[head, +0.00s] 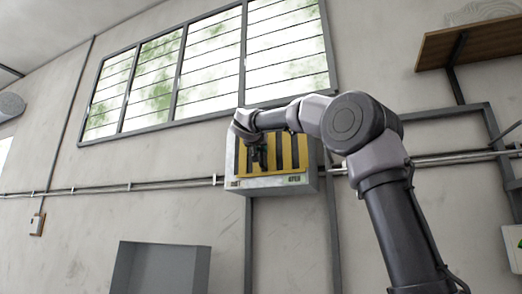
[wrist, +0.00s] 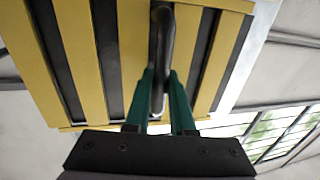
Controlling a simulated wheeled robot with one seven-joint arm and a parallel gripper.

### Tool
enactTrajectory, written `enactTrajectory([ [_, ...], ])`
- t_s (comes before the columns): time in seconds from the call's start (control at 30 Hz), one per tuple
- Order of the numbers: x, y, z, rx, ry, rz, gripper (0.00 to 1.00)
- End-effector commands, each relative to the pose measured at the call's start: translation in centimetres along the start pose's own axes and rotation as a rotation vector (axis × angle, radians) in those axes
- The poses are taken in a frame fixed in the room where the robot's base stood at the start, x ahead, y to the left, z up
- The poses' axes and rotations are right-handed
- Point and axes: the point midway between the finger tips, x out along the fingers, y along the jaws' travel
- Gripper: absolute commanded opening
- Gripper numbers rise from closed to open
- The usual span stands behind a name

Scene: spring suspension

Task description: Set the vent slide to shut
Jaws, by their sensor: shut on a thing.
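The vent (head: 288,184) is a pale box on the wall, faced with yellow slats (head: 288,152) and dark gaps. A green label that seems to read OPEN is at its lower right; a small label at lower left is too small to read surely. In the wrist view the yellow slatted slide (wrist: 80,45) fills the upper left. A dark upright handle (wrist: 162,40) stands out from it. My gripper (wrist: 163,88) has its green fingers shut on this handle. In the head view my gripper (head: 258,157) is at the slats' left part, and the handle is hard to make out.
A louvred window (head: 210,70) is above the vent. A pipe (head: 120,188) runs along the wall at both sides. A wooden shelf (head: 470,40) is at upper right. A grey panel or box (head: 160,268) stands at lower left, clear of the arm.

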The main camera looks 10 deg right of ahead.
Motion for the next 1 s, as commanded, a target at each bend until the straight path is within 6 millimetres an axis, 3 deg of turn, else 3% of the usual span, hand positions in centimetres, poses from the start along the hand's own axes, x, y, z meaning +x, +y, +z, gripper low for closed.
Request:
enactTrajectory([
  [0.5, 0.0, -0.1, 0.0, 0.0, -0.001, -0.001, 0.0],
  [0.8, 0.7, -3.5, 0.1, 0.0, -0.001, -0.002, 0.0],
  [1.0, 0.7, -3.7, 0.0, -0.001, 0.001, -0.002, 0.0],
])
